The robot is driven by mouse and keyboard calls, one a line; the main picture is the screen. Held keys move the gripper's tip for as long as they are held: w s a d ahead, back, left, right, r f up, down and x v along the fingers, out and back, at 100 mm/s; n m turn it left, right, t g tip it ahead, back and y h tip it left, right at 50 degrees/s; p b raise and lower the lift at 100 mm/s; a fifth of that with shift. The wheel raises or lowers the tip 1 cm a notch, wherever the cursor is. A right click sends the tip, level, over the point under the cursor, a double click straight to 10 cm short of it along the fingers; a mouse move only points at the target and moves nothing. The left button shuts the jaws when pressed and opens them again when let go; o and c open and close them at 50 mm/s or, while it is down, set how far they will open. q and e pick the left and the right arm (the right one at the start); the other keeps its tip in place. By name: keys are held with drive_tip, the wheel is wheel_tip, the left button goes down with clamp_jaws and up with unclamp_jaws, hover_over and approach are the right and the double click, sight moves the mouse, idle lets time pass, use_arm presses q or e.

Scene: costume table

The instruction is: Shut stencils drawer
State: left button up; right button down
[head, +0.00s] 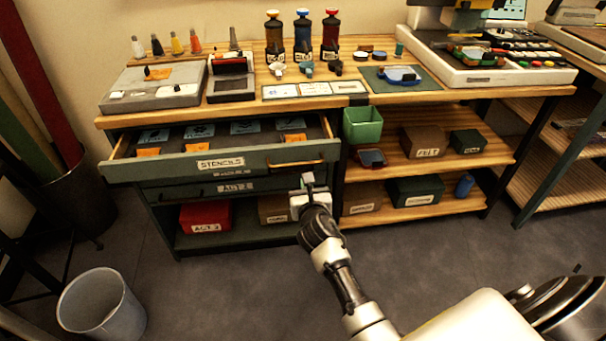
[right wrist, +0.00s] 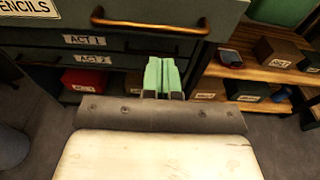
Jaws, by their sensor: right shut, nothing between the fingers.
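The stencils drawer (head: 219,161) is pulled open under the table top at the left. Blue and orange stencils lie inside it. Its front carries a STENCILS label and a brass bar handle (head: 297,164) at the right; the handle also shows at the top of the right wrist view (right wrist: 150,22). My right gripper (head: 308,182) is shut and empty, just below the handle and in front of the lower drawers. Its green fingertips (right wrist: 161,76) are together in the right wrist view, apart from the handle. My left gripper is not in view.
Shut ACT 1 and ACT 2 drawers (right wrist: 85,41) lie below the stencils drawer. A green bin (head: 362,125) hangs right of it. A red box (head: 206,216) stands on the bottom shelf. A waste bin (head: 101,305) stands on the floor at the left.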

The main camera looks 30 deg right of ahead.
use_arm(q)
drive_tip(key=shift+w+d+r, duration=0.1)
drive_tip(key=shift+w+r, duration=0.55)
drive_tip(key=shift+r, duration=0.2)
use_arm(e)
drive_tip(key=shift+w+d+r, duration=0.1)
drive_tip(key=shift+w+d, duration=0.15)
drive_tip(key=shift+w, duration=0.55)
drive_tip(key=shift+w+d+r, duration=0.1)
drive_tip(key=shift+w+d, duration=0.15)
drive_tip(key=shift+w, duration=0.5)
drive_tip(key=shift+w+d+r, duration=0.1)
drive_tip(key=shift+w+d, duration=0.15)
drive_tip(key=shift+w, duration=0.55)
